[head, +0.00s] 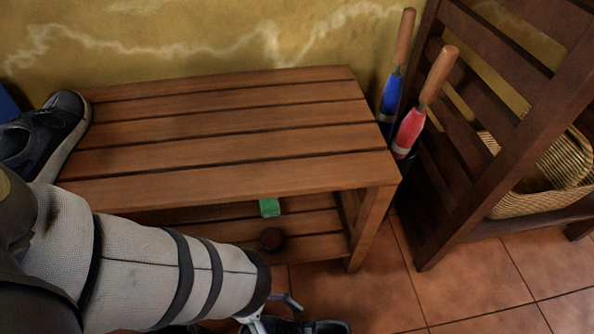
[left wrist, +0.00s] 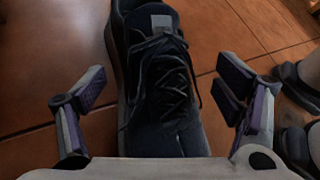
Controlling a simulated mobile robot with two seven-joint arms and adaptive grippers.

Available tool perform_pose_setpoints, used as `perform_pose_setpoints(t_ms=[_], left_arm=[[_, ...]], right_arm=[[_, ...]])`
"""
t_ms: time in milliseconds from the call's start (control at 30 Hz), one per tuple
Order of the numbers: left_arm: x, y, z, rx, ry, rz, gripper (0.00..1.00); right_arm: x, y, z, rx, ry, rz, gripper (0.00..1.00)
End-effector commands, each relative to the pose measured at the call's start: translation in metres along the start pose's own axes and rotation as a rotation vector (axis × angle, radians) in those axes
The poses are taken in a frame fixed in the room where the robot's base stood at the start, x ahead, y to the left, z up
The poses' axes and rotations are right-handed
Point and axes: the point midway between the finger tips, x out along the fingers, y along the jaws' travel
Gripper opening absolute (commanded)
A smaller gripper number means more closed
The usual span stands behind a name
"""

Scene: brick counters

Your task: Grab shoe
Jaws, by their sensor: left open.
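A dark navy shoe (left wrist: 165,75) with dark laces and a grey tongue tab lies on the tiled floor in the left wrist view. My left gripper (left wrist: 160,78) is open, with one finger on each side of the shoe and a gap of floor beside each finger. In the head view my left gripper (head: 275,308) is partly seen at the bottom edge, beside a dark shoe (head: 312,327) that is cut off by the frame. Another dark shoe (head: 45,135) with a pale sole rests on the bench's left end. My right gripper is not in view.
The wooden slatted bench (head: 230,120) stands against the yellow wall; my left arm passes in front of it. A green block (head: 269,207) and a dark round item (head: 271,239) sit on its lower shelf. Blue (head: 390,96) and red (head: 408,130) wood-handled items and a rack (head: 490,130) stand right.

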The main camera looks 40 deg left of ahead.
Motion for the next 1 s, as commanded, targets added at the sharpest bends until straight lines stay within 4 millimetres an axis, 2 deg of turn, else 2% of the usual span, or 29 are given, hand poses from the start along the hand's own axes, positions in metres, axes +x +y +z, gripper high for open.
perform_pose_setpoints(t_ms=[100,267,367,500,567,867,1000], left_arm=[[0.009,0.001,0.0,0.0,0.001,0.001,0.85],[0.009,0.0,0.001,0.001,0.001,0.002,0.85],[0.009,0.0,0.001,0.001,0.001,0.002,0.66],[0.009,0.001,0.001,0.001,0.001,0.002,0.35],[0.009,0.001,0.001,0.002,0.001,0.003,0.22],[0.008,0.003,0.003,0.005,0.001,0.008,0.22],[0.005,0.005,0.019,0.006,-0.001,0.008,0.22]], right_arm=[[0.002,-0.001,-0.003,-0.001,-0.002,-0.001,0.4],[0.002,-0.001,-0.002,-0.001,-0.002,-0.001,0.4],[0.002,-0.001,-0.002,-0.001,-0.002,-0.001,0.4],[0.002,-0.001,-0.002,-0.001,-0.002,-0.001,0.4],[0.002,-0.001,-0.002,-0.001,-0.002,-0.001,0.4],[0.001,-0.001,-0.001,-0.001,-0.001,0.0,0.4],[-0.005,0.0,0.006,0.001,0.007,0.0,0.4]])
